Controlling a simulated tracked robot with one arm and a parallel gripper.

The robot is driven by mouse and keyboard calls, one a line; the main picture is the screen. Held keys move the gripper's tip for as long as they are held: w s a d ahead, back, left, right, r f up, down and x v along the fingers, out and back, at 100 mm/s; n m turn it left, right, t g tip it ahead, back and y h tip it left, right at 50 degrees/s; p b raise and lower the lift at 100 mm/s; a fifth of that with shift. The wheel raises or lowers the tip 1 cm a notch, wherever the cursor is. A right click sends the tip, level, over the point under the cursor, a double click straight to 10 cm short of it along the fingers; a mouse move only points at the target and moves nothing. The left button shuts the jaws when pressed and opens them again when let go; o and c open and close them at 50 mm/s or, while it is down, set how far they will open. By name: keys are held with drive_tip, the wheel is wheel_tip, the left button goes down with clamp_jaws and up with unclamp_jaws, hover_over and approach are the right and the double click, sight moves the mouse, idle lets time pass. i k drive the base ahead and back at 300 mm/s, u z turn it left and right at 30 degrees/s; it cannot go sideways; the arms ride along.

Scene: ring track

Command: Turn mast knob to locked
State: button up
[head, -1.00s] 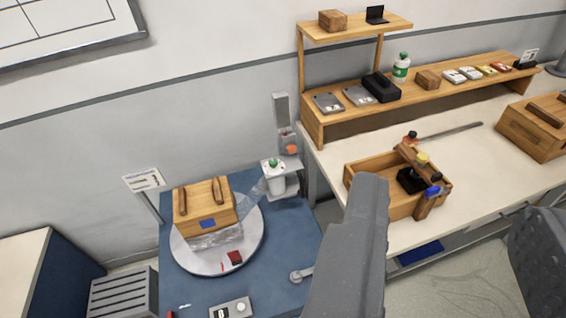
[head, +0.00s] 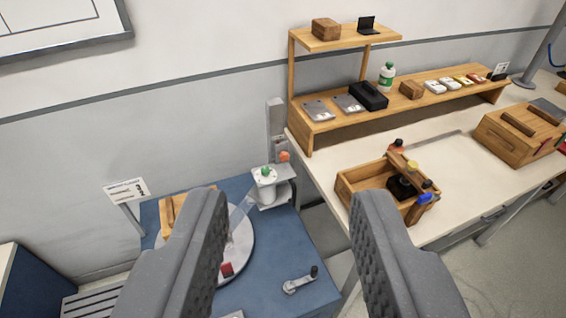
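The grey mast (head: 275,118) stands upright at the back edge of the blue table, against the wall. An orange-red knob (head: 284,156) sits on its lower part, just above a grey bracket. Whether it is turned to locked cannot be told at this size. My gripper (head: 290,200) is open and empty, its two dark grey fingers wide apart in the foreground. The knob shows between and beyond the fingertips, apart from them.
A bracket (head: 284,190) holds a white, green-topped container (head: 263,183). The turntable (head: 244,258) and wooden box (head: 172,208) are partly hidden by my left finger. A crank (head: 299,282) lies on the blue table. A wooden tray (head: 350,190) stands on the right bench.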

sight(284, 157)
drive_tip(key=u, duration=0.05)
drive_tip(key=i, duration=1)
drive_tip(key=z, duration=0.05)
